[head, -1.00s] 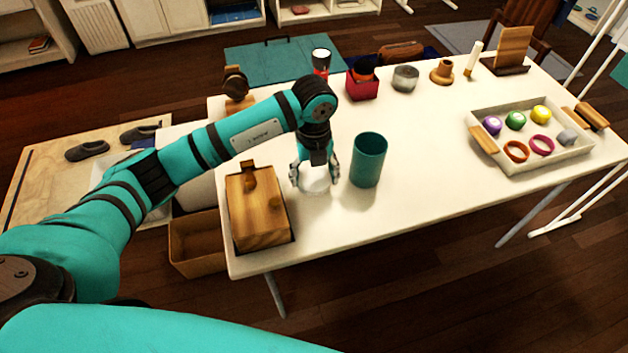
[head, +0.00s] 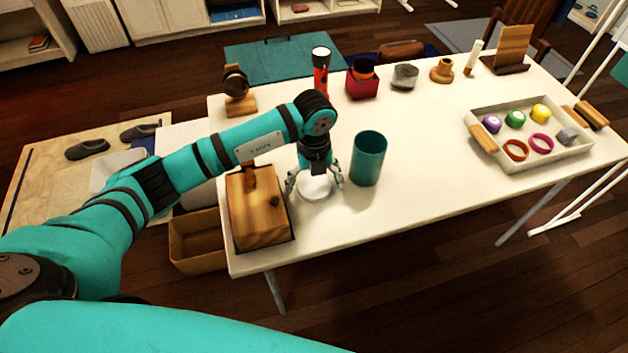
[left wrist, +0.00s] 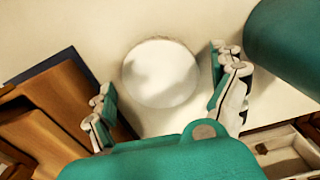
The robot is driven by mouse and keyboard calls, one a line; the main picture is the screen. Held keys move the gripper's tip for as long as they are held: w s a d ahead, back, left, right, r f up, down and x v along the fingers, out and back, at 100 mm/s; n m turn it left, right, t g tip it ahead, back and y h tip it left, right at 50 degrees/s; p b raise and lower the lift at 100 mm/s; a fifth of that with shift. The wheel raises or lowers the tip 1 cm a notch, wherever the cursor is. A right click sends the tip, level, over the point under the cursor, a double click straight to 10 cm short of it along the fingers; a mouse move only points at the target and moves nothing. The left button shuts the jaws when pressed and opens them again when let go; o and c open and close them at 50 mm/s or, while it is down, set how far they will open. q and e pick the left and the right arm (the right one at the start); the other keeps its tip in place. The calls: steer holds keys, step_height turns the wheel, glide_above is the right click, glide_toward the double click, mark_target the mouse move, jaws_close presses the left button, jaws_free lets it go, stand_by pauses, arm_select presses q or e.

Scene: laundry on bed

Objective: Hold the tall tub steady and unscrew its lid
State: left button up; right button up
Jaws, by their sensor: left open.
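The tall teal tub (head: 367,162) stands upright on the white table, and its top looks open. In the left wrist view the tub (left wrist: 287,42) fills the upper right corner. A round white piece (head: 316,191), which looks like a lid, rests on the table left of the tub. It also shows in the left wrist view (left wrist: 160,73) as a pale disc. My left gripper (head: 314,182) is over this white piece with its fingers spread on either side, apart from it. My right gripper is not in view.
A wooden box (head: 257,208) stands close left of the left gripper, at the table's front left corner. A red flashlight (head: 320,78), a red box (head: 362,87) and a grey jar (head: 405,77) line the back. A white tray (head: 515,165) holds small items at right. The table's middle is clear.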

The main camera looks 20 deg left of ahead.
mark_target(314, 185)
arm_select(q)
step_height(314, 185, up, 12)
steer(key=shift+r+b, duration=0.15)
steer(key=shift+b, duration=0.25)
steer(key=shift+s, duration=0.1)
